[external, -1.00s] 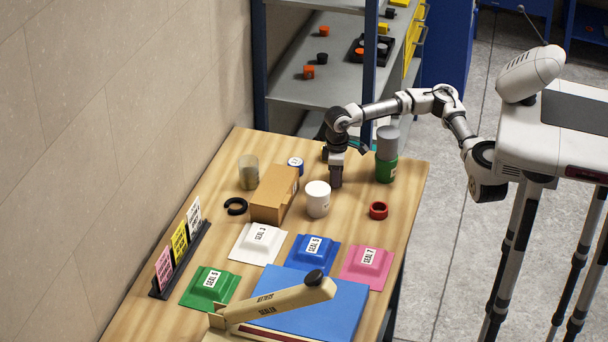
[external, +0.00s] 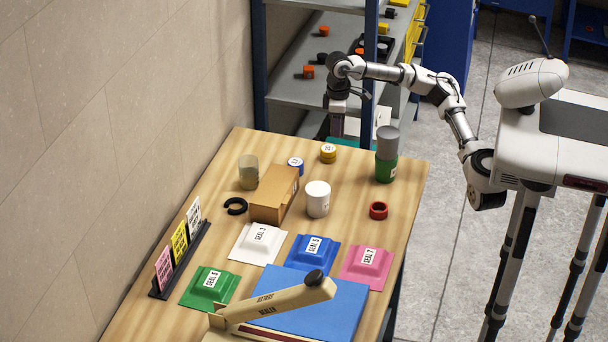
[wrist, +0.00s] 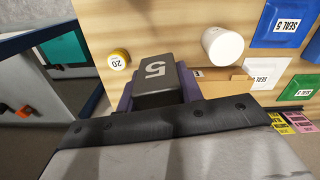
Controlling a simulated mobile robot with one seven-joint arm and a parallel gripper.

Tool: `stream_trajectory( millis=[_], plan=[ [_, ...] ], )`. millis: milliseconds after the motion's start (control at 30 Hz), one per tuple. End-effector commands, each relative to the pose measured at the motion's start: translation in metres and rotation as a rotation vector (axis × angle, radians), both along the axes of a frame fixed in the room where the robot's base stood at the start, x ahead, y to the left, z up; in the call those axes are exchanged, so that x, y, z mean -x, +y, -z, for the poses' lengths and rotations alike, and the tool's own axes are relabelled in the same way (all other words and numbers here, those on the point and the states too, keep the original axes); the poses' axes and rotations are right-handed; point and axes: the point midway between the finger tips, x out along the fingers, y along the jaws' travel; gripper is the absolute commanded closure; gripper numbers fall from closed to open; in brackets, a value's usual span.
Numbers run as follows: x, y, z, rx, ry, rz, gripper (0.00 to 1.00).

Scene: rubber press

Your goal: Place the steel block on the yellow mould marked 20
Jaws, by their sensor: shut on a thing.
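The steel block (wrist: 158,82) is dark grey and marked 5 in the wrist view. My gripper (external: 337,125) is shut on it, with a purple finger on each side, and holds it raised above the far end of the table in the external view. The yellow mould marked 20 (external: 328,153) is a small round piece on the table near its far edge. It also shows in the wrist view (wrist: 118,60), to the left of the block and apart from it. In the external view the block is hard to tell from the fingers.
A blue-ringed piece (external: 295,165), a cardboard box (external: 274,194), a white cylinder (external: 317,199) and a green can with a grey top (external: 386,155) stand near the mould. Shelves (external: 312,88) stand behind the table.

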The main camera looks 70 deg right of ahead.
Motion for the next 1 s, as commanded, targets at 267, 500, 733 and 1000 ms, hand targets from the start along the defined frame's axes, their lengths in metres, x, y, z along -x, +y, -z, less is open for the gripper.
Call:
stream_trajectory(
  millis=[267, 500, 733, 1000],
  plan=[
    [-0.029, -0.039, -0.027, -0.006, -0.009, 0.332, 1.0],
    [-0.052, -0.09, -0.046, -0.004, -0.007, 0.745, 1.0],
    [-0.058, -0.115, -0.052, -0.002, -0.003, 0.952, 1.0],
    [-0.058, -0.119, -0.007, 0.001, 0.001, 0.976, 1.0]
  ],
)
